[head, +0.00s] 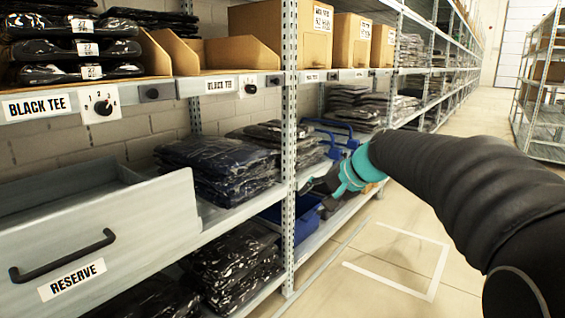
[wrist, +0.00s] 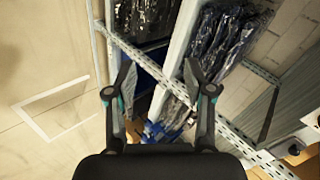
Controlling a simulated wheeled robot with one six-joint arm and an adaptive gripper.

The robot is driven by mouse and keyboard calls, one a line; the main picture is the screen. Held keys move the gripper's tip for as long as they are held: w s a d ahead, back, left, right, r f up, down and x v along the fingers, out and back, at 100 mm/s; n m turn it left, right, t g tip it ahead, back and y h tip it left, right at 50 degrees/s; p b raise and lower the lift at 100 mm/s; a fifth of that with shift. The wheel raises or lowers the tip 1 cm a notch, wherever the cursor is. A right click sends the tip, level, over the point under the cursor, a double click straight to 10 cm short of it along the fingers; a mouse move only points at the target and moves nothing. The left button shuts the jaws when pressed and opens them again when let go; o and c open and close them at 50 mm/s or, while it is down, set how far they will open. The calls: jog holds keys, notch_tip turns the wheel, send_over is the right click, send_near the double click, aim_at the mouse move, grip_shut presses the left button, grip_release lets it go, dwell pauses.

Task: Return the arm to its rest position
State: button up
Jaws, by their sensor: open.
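My arm, in a dark ribbed sleeve (head: 450,180), reaches in from the right of the head view towards the shelving. Past its teal wrist, my gripper (head: 318,186) is small and dark in front of the rack, near an upright post. In the wrist view my gripper (wrist: 158,72) has its two fingers spread apart. Nothing shows held between them; shelf edges and bagged garments lie beyond.
The rack post (head: 289,150) stands just left of my gripper. A pulled-out grey RESERVE drawer (head: 110,235) is at left. Bagged dark garments (head: 220,165) fill the shelves. A blue bin (head: 305,212) sits low behind the post. Floor with white tape (head: 432,290) is clear.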

jog(key=s+d+f+n+h+p, duration=0.1)
jog(key=s+d+n+h+p, duration=0.1)
jog(key=s, duration=1.4)
jog(key=s+d+f+n+g+h+p, duration=0.1)
jog(key=s+d+f+n+h+p, duration=0.1)
jog(key=s, duration=1.4)
jog(key=d+n+h+p, duration=0.1)
jog(key=d+h+p, duration=0.1)
jog(key=d+p, duration=0.1)
jog(key=shift+d+h+p, duration=0.4)
jog(key=shift+p, duration=0.2)
